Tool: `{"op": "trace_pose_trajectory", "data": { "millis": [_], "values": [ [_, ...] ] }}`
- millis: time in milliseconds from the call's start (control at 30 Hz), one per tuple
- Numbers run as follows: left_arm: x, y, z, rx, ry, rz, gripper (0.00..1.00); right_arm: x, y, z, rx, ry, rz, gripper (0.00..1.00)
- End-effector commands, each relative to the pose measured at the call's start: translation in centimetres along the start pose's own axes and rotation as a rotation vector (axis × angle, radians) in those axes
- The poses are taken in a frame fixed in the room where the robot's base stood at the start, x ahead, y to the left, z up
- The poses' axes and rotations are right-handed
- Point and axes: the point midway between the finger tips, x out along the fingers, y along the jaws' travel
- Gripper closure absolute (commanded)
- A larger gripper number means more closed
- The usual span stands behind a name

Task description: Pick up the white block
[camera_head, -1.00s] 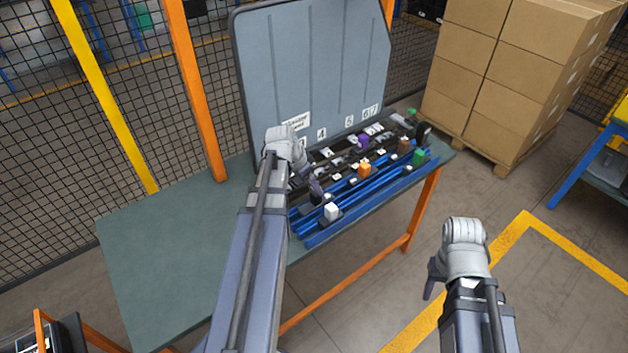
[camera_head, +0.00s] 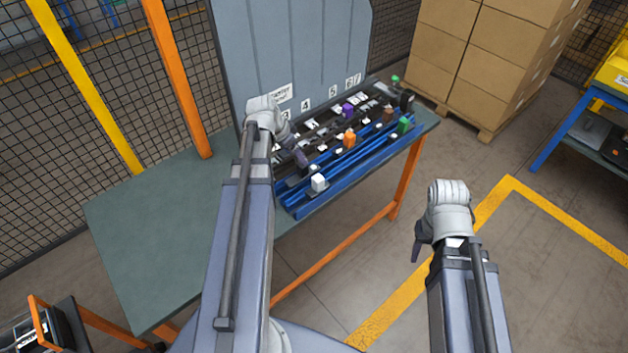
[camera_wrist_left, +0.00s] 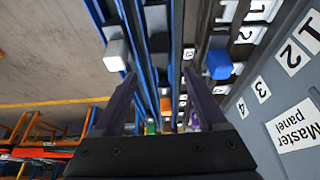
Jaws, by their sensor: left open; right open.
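The white block (camera_head: 318,182) stands on the blue rail nearest the table's front edge, at the left end of the rails. In the left wrist view the white block (camera_wrist_left: 115,54) is at the upper left, outside the fingers. My left gripper (camera_wrist_left: 160,84) is open, with no block between its fingers. In the head view the left gripper (camera_head: 298,156) hangs over the rails, just behind and left of the white block; its far finger is partly hidden. My right gripper (camera_head: 420,242) is open and empty, out over the floor to the right of the table.
Orange (camera_head: 349,139), green (camera_head: 403,126) and purple (camera_head: 347,110) blocks stand along the rails. A blue block (camera_wrist_left: 220,64) shows in the left wrist view. A grey numbered panel (camera_head: 290,60) rises behind. The table's left part (camera_head: 150,230) is bare. Cartons (camera_head: 480,70) stand beyond.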

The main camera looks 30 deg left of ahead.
Motion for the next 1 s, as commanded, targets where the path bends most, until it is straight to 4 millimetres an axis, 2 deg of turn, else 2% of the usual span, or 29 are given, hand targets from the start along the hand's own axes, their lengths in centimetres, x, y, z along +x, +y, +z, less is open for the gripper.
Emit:
{"op": "trace_pose_trajectory", "data": {
  "millis": [567, 833, 1000],
  "values": [
    [0.0, 0.2, -0.2, 0.002, -0.010, 0.003, 0.25, -0.1, 0.0, 0.0, 0.000, 0.000, 0.000, 0.50],
    [0.5, 5.6, -1.9, 0.009, -0.276, 0.026, 0.25, -1.8, 0.2, 0.1, 0.000, 0.000, 0.000, 0.50],
    [0.3, 7.4, -2.0, -0.002, -0.383, 0.004, 0.25, -2.1, 0.2, 0.1, 0.000, 0.000, 0.000, 0.50]
  ]
}}
